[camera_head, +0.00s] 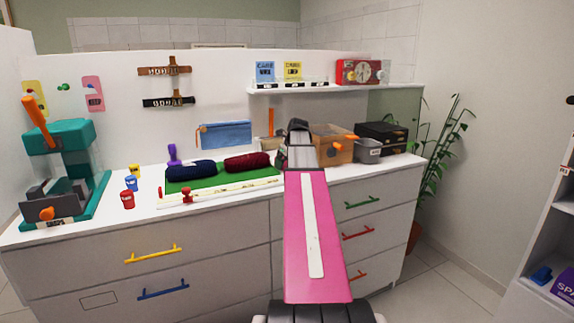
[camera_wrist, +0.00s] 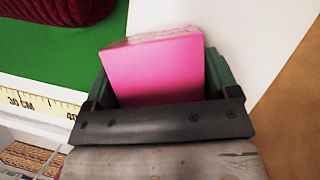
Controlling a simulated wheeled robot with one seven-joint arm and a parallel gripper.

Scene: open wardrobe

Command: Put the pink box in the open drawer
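The pink box (camera_wrist: 155,72) shows in the wrist view, upright between the two dark green fingers of my gripper (camera_wrist: 163,78). The fingers press against its two sides, so the gripper is shut on it. In the head view my gripper (camera_head: 299,128) is above the white counter, right of the green mat (camera_head: 222,182); the box cannot be made out there. The drawers with yellow (camera_head: 153,254), blue (camera_head: 163,289), green (camera_head: 362,202), red (camera_head: 358,233) and orange (camera_head: 357,275) handles look shut. I see no clearly open drawer; my arm hides the middle fronts.
Dark blue (camera_head: 191,170) and dark red (camera_head: 247,162) rolled cloths lie on the mat. A wooden box (camera_head: 331,150), a grey bin (camera_head: 368,151) and a black case (camera_head: 382,137) stand at the right. A teal machine (camera_head: 62,165) is at the left. A shelf (camera_head: 330,90) hangs above the counter's right side.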

